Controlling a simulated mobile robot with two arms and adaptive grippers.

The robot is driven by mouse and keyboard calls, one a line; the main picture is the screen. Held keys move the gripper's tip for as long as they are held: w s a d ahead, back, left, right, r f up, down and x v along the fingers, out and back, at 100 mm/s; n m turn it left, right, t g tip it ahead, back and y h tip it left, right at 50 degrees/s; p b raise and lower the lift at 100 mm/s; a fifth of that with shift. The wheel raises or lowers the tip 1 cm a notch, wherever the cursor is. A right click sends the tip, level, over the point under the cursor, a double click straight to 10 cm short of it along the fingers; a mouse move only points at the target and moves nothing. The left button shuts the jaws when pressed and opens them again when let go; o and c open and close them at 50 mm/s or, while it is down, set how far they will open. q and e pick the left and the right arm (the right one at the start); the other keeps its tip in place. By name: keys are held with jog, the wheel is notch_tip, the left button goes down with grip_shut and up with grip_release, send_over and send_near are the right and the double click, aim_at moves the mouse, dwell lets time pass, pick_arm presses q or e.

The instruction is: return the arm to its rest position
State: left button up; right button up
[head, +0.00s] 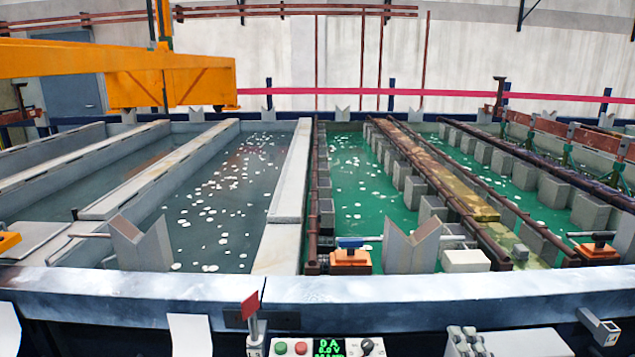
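Neither of my grippers shows clearly in the head view, and I see no arm coming in from the left or the right. What either gripper holds cannot be seen. The view looks over a row of long plating tanks behind a pale blue-grey front rim (400,288).
Below the rim are a control panel (328,347) with a lit green display, a red tab (250,304) on a grey post, grey blocks (466,342) and a grey metal part (602,328). Green-liquid tanks (370,190) lie beyond. A yellow crane beam (75,60) spans the upper left.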

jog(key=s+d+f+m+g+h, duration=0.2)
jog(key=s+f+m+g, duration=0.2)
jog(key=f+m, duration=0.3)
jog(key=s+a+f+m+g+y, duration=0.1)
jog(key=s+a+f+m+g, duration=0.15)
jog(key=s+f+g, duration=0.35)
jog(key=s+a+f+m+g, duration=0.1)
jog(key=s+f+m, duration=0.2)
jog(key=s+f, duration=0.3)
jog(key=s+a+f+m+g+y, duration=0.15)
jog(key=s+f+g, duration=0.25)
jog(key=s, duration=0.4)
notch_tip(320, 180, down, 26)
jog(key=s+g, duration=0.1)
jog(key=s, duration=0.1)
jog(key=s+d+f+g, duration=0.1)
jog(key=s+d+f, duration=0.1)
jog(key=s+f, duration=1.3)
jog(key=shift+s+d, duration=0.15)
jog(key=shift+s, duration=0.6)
